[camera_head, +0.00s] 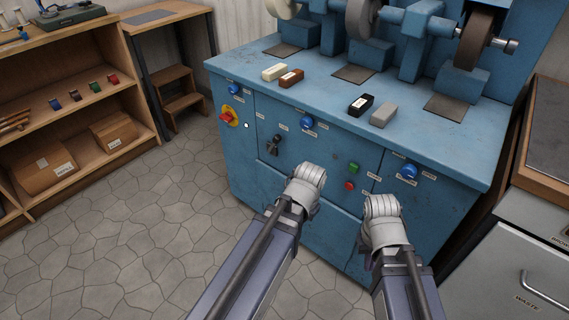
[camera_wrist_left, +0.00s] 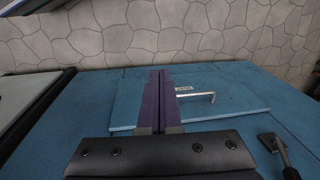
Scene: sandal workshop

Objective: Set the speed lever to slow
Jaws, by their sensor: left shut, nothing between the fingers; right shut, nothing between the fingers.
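The dark speed lever (camera_head: 273,145) is on the blue machine's front panel, left of my arms, with small pale label plates around it. Which label it points at is too small to read. In the left wrist view a dark lever (camera_wrist_left: 273,148) shows at the lower right. My left gripper (camera_wrist_left: 160,78) is shut and empty in front of the blue panel, apart from the lever; in the head view its arm ends right of and below the lever. My right gripper (camera_head: 383,207) is shut and empty, farther right in front of the panel; its fingertips are not clear.
The panel also has blue knobs (camera_head: 307,122), a red-and-yellow switch (camera_head: 229,116), a green button (camera_head: 353,168) and a red button (camera_head: 349,185). A silver door handle (camera_wrist_left: 205,96) is close to my left fingers. A wooden shelf (camera_head: 70,110) stands left; stone floor between is clear.

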